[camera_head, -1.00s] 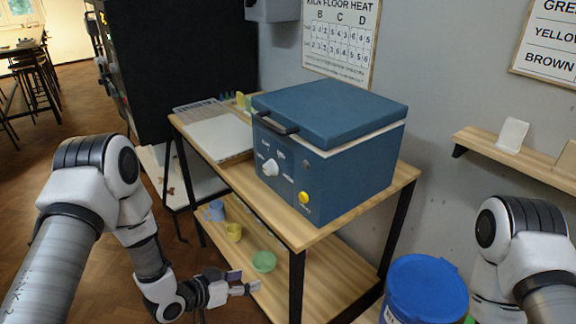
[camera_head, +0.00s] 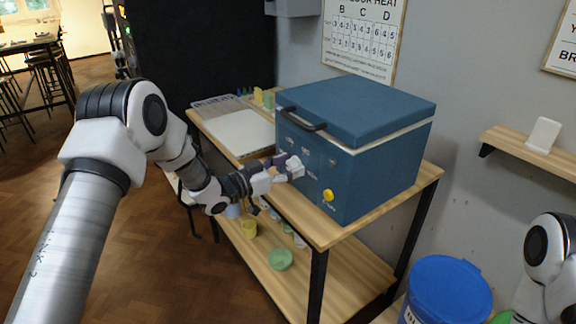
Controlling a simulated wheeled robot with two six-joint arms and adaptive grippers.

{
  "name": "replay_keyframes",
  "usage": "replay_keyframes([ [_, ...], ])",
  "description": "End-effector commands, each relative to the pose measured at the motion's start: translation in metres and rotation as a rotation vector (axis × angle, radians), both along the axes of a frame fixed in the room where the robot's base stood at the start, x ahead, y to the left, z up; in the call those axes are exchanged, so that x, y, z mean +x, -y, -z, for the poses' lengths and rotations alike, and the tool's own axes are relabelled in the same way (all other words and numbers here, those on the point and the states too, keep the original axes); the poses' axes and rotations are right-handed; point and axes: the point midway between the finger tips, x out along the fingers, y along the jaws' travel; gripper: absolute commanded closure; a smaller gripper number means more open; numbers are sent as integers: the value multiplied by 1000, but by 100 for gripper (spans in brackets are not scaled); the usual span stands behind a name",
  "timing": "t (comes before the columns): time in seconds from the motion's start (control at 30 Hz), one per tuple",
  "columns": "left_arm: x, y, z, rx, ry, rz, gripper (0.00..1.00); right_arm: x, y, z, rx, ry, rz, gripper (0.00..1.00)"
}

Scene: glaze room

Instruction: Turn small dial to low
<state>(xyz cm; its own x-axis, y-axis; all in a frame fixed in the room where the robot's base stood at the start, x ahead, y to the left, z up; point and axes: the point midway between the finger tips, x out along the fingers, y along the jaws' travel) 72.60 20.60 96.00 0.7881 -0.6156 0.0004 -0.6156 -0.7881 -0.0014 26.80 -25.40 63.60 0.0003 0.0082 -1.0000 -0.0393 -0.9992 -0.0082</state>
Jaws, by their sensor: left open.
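The small white dial (camera_head: 296,167) is on the front face of the blue kiln (camera_head: 373,170). Its pointer and most of the printed marks around it are too small or covered to read. My left gripper (camera_head: 284,169) is open, with its fingertips right at the dial and partly hiding it. I cannot tell whether the fingers touch the dial. My right gripper is out of view; only part of that arm shows at the right edge.
A yellow button (camera_head: 328,195) sits low on the kiln front, and a dark handle (camera_head: 302,119) juts from the lid. The kiln stands on a wooden cart (camera_head: 327,233). A green bowl (camera_head: 281,259) is on the lower shelf. A blue-lidded bucket (camera_head: 447,286) stands at the right.

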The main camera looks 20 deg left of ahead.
Motion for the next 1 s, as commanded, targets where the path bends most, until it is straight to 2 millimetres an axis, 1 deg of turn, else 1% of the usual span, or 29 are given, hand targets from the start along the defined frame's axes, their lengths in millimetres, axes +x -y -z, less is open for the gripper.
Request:
replay_keyframes([
  [0.1,0,0,0,0,0,-1,37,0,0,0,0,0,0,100],
  [0.13,0,0,0,1,-1,-1,44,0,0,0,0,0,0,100],
  [0.17,0,0,0,1,-1,-1,55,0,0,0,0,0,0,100],
  [0.2,0,0,1,0,-1,-1,69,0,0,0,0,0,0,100],
  [0.27,0,0,0,1,-1,-1,90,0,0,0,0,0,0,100],
  [0.3,0,0,0,1,-1,-1,96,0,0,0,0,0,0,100],
  [0.67,0,0,0,15,15,-1,96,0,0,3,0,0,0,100],
  [0.87,0,0,1,73,61,-1,96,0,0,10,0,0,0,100],
  [1.0,0,0,1,144,118,-2,96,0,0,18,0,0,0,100],
])
